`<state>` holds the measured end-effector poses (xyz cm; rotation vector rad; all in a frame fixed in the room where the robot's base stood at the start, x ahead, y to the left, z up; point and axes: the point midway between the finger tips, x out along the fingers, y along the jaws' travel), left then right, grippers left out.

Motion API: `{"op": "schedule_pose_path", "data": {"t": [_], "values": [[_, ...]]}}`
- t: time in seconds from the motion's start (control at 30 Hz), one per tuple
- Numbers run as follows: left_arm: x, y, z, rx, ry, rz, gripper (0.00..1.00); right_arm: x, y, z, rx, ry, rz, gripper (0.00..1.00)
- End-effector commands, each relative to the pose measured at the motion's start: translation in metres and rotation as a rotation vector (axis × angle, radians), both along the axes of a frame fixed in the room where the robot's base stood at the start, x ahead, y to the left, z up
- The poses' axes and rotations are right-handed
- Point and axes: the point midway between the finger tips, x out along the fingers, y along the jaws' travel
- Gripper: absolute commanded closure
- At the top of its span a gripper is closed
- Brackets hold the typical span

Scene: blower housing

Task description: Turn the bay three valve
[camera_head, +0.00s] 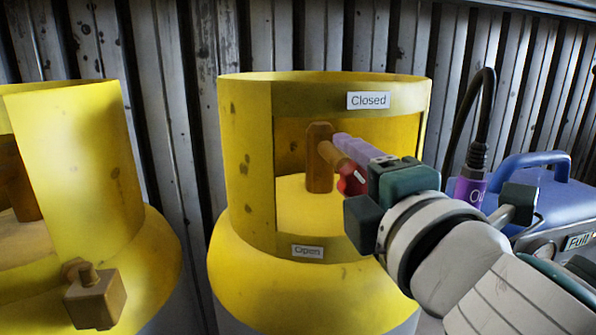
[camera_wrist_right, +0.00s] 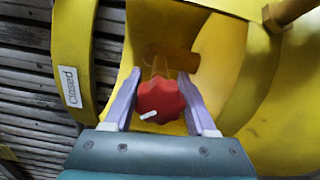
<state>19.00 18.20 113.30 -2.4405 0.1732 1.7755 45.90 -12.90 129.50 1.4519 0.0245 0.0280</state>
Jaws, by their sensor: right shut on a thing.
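A yellow cylinder collar (camera_head: 245,160) with a wide opening surrounds a brass valve (camera_head: 319,160). The valve's red knob (camera_head: 352,180) has a white mark on it. A "Closed" label (camera_head: 368,100) is on the collar's top rim and an "Open" label (camera_head: 308,251) is below the opening. My right gripper (camera_head: 352,155) reaches into the opening from the right. In the right wrist view, its two pale purple fingers are shut on the red knob (camera_wrist_right: 160,98), one on each side. The white mark there points to the lower left. The "Closed" label (camera_wrist_right: 69,87) is at the left. My left gripper is out of view.
Another yellow cylinder (camera_head: 90,165) stands at the left, with a brass fitting (camera_head: 95,299) low in front. A blue machine (camera_head: 540,175) with a handle and a purple-collared cable (camera_head: 467,190) are at the right. A corrugated metal wall (camera_head: 170,90) stands close behind.

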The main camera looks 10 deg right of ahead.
Motion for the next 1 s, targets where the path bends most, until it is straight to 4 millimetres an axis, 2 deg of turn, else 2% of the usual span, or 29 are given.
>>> {"op": "schedule_pose_path", "data": {"t": [0.6,1.0], "values": [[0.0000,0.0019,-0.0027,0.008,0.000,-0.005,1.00,-0.0001,-0.0001,-0.0003,0.541,0.018,-0.001,0.99],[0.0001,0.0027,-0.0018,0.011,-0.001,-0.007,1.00,0.0000,0.0000,-0.0004,0.705,0.024,-0.001,0.99]]}}
